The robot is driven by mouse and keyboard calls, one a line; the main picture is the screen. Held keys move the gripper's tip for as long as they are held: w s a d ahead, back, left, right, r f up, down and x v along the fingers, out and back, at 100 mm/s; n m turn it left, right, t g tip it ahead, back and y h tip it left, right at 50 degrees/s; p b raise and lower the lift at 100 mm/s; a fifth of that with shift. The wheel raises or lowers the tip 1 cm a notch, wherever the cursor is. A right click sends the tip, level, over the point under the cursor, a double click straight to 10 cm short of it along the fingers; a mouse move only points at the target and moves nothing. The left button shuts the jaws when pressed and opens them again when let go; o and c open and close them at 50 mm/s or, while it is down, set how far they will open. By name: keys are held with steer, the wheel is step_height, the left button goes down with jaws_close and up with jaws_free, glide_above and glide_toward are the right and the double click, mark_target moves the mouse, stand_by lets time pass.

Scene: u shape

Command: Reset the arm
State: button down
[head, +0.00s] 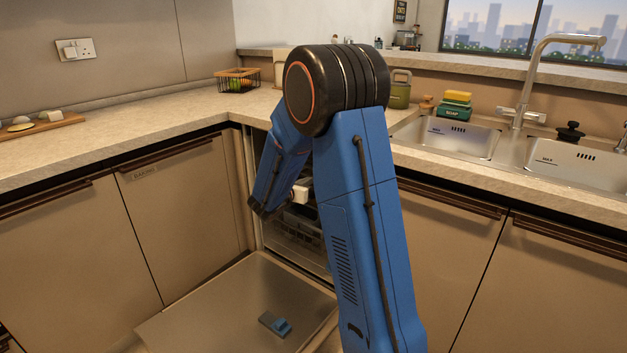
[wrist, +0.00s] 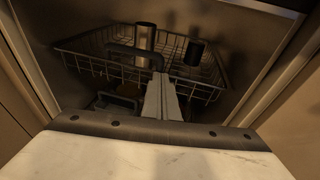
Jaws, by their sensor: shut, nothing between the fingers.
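My blue arm with its black joint stands in the middle of the head view and bends down toward the open dishwasher. My gripper shows in the wrist view (wrist: 162,97), its two grey fingers shut together with nothing between them. It points into the dishwasher, toward the wire rack (wrist: 90,66). In the head view my gripper is mostly hidden behind the arm.
The dishwasher door (head: 205,305) lies folded down, with a blue and grey item (head: 275,324) on it. The counter (head: 130,132) and sink (head: 455,138) flank my arm.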

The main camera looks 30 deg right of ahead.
steer(key=shift+v, duration=1.45)
